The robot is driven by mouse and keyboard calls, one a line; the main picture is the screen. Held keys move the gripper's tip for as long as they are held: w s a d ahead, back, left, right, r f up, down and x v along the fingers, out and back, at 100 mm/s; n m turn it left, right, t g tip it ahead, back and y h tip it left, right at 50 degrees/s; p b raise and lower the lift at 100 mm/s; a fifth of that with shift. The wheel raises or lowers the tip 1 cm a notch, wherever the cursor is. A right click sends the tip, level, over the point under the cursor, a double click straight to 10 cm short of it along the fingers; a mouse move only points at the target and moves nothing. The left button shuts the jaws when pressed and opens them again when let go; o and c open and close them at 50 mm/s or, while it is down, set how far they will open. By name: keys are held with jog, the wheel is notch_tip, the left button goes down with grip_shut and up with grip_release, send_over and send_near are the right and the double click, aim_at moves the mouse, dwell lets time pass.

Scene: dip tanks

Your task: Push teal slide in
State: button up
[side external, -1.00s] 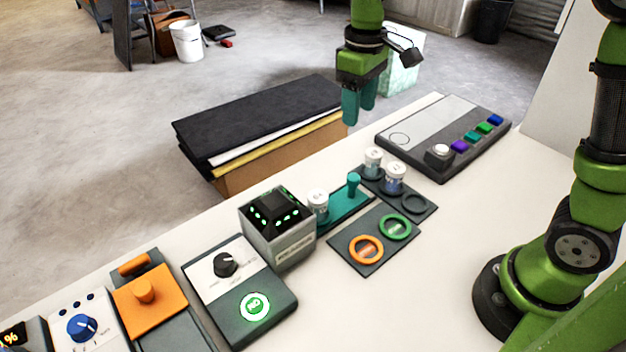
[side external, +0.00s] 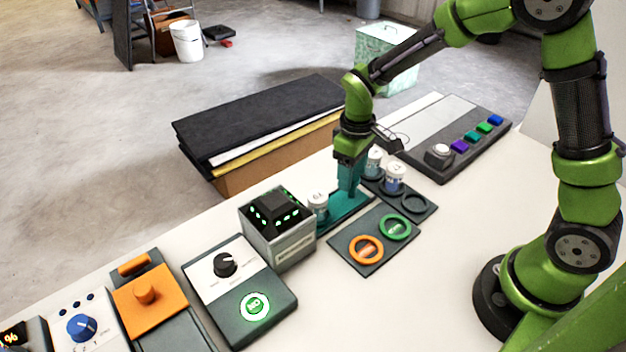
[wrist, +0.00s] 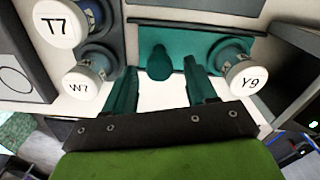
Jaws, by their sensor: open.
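The teal slide (side external: 343,210) is a flat plate beside the grey box, with a jar at its box-side end. In the wrist view, the teal slide (wrist: 205,43) has an upright knob (wrist: 159,60) at its middle. The jar (wrist: 245,78) reads Y9; it also shows in the side view (side external: 317,203). My gripper (side external: 348,191) is open, low over the slide, its teal fingers hiding the knob there. In the wrist view my gripper (wrist: 161,72) has one finger on each side of the knob, with gaps between.
The grey box (side external: 279,243) with green lights stands just left of the slide. Jars W7 (wrist: 84,83) and T7 (wrist: 58,22) stand on the other side. A dark plate with green (side external: 395,227) and orange (side external: 366,250) rings lies in front. White table is clear towards my base.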

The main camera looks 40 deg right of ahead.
aim_at(314, 197)
jog(key=shift+f, duration=0.1)
grip_shut()
jog(key=a, duration=1)
jog(key=shift+a, duration=0.35)
jog(key=shift+c, duration=1.3)
grip_release()
jog(key=shift+a, duration=0.1)
jog(key=shift+o, duration=1.3)
notch_tip(314, 197, up, 17)
jog(key=shift+d, duration=0.2)
